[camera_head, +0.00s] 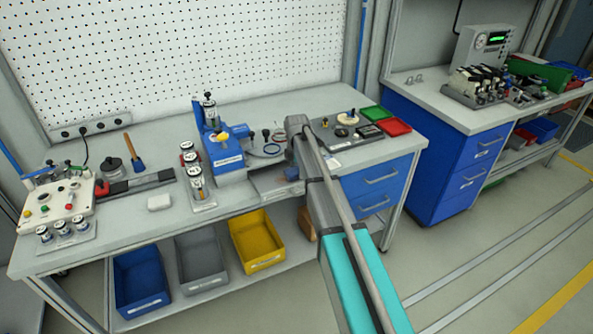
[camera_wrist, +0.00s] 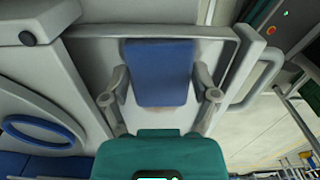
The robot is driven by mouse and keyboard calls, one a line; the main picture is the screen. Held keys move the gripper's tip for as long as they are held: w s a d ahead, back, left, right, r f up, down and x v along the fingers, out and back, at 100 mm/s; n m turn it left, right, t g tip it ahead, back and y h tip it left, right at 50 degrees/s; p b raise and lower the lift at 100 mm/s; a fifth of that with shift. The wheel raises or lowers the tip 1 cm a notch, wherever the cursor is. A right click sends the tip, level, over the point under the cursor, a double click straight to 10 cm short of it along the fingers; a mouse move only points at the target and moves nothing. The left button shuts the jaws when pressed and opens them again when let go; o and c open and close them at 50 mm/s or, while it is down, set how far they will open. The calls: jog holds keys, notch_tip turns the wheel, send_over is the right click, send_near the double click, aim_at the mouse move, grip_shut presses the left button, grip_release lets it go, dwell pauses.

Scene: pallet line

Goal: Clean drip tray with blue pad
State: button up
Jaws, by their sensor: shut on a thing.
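The blue pad (camera_wrist: 158,72) is between the two fingers of my gripper (camera_wrist: 160,84), which is shut on it. The pad lies over the grey drip tray (camera_wrist: 105,48), inside its raised rim; whether it touches the floor is hard to tell. A faint brownish patch shows on the tray floor near the pad's lower end. In the head view the drip tray (camera_head: 268,190) sits at the bench's front edge, right of the blue machine (camera_head: 226,160). A bit of the blue pad (camera_head: 291,173) shows there; my arm hides much of the tray's right side.
A yellow bin (camera_head: 257,242), a grey bin (camera_head: 201,263) and a blue bin (camera_head: 141,281) stand on the lower shelf. Green (camera_head: 373,113) and red (camera_head: 394,127) trays are at the bench's right. A white block (camera_head: 159,202) lies left of the machine. The aisle floor at right is clear.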

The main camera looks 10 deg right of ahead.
aim_at(287, 173)
jog(key=shift+s+a, duration=0.1)
jog(key=shift+a, duration=0.05)
jog(key=shift+s+a+f, duration=0.1)
jog(key=shift+s+a, duration=0.2)
jog(key=shift+a, duration=0.6)
jog(key=shift+s+a, duration=0.3)
jog(key=shift+a, duration=0.55)
jog(key=shift+s+a, duration=0.25)
jog(key=shift+a, duration=0.65)
jog(key=shift+s+a, duration=0.2)
jog(key=shift+a, duration=0.7)
jog(key=shift+r, duration=0.2)
jog(key=shift+r+p, duration=2.9)
jog(key=shift+p, duration=0.05)
jog(key=shift+r+p, duration=1.5)
jog(key=shift+r, duration=0.1)
